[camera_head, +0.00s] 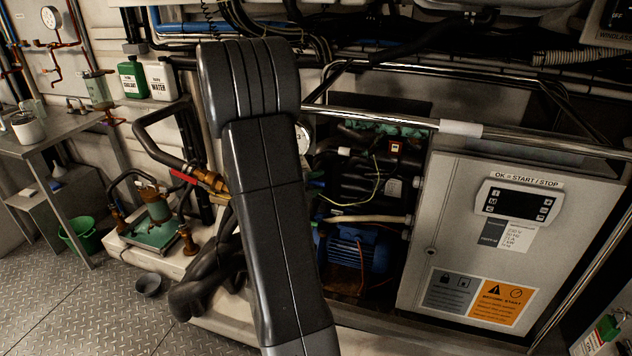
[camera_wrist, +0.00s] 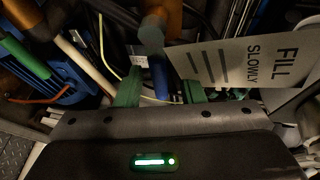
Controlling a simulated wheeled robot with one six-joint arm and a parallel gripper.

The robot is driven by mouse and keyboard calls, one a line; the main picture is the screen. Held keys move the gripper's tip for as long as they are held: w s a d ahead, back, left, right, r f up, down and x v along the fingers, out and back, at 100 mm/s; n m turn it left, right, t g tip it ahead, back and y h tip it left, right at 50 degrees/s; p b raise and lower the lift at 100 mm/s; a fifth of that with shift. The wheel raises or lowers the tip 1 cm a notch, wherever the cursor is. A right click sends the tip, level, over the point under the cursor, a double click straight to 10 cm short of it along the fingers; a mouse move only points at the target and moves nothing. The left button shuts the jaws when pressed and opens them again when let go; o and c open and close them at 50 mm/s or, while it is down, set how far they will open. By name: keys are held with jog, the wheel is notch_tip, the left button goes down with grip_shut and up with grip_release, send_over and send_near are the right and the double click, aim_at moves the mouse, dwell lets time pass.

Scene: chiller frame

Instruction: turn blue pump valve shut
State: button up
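In the wrist view, a blue bar (camera_wrist: 159,80), which looks like the blue valve's lever, hangs below a dull grey-green rounded end and a copper-brown pipe (camera_wrist: 158,15). My gripper (camera_wrist: 159,92) has two green fingers, one on each side of the blue bar. A gap shows between the bar and each finger, so the gripper looks open around it. How deep the bar sits between the fingers I cannot tell. In the head view my arm covers the middle, and the gripper and blue lever are hidden behind it.
A tag reading "FILL SLOWLY" (camera_wrist: 245,65) is close to the right finger. A blue motor (camera_head: 352,252) sits low in the frame, with loose wires and hoses around. A grey control box (camera_head: 470,235) stands right. A red-handled brass valve (camera_head: 212,181) is left of my arm.

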jog(key=shift+w+d+f, duration=0.1)
jog(key=shift+w+d, duration=0.1)
grip_shut()
jog(key=shift+f, duration=0.1)
